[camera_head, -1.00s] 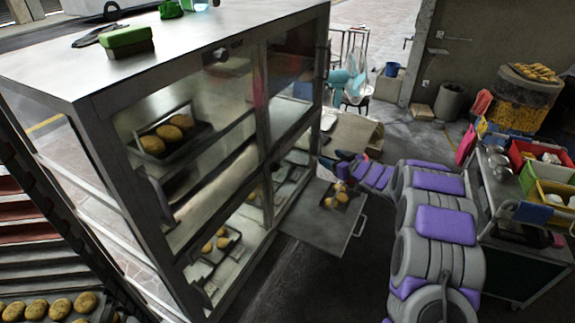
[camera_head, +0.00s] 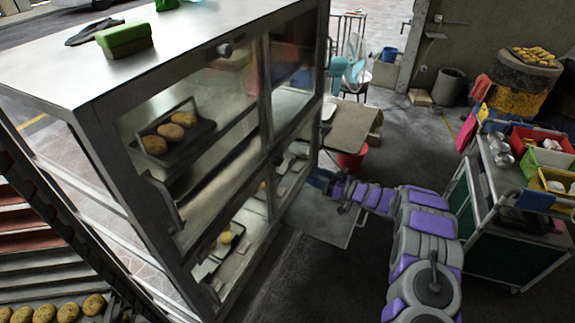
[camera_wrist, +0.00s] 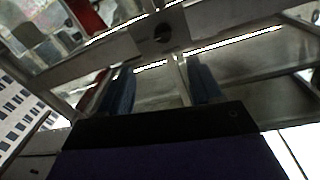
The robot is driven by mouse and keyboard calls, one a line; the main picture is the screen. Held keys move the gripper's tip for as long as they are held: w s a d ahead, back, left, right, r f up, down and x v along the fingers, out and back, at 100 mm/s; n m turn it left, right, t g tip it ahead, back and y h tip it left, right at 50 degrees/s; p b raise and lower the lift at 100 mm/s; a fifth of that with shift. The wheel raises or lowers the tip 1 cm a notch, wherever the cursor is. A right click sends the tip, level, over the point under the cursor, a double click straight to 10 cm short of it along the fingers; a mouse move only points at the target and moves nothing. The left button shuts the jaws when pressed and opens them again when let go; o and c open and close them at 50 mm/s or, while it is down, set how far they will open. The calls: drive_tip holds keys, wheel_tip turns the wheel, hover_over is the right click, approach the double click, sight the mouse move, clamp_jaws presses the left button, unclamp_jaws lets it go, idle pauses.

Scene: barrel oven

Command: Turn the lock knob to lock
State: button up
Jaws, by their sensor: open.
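A round dark knob (camera_wrist: 162,33) sits on a metal frame bar in the wrist view; I take it as the lock knob. It is ahead of my fingers, and its turn angle is too blurred to tell. My gripper (camera_wrist: 162,82) is open and empty, its two blue fingers apart below the knob, with no clear contact. In the head view my gripper (camera_head: 320,180) is at the right lower end of the glass-fronted metal cabinet (camera_head: 262,110). The knob there is hidden or too small to see.
A metal panel (camera_head: 318,222) juts out low from the cabinet, partly under my arm. A red bucket (camera_head: 351,158) and a fan (camera_head: 348,72) stand behind. A cart with bins (camera_head: 510,190) stands on the right. Buns on trays (camera_head: 172,140) show inside the cabinet.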

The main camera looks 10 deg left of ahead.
sight(278, 162)
drive_tip(key=b+x, duration=0.1)
drive_tip(key=x, duration=1.3)
drive_tip(key=shift+s+a, duration=0.25)
drive_tip(key=shift+a+f, duration=0.1)
drive_tip(key=shift+f, duration=0.05)
drive_tip(key=shift+c, duration=0.5)
drive_tip(key=shift+d, duration=0.35)
drive_tip(key=c, duration=0.9)
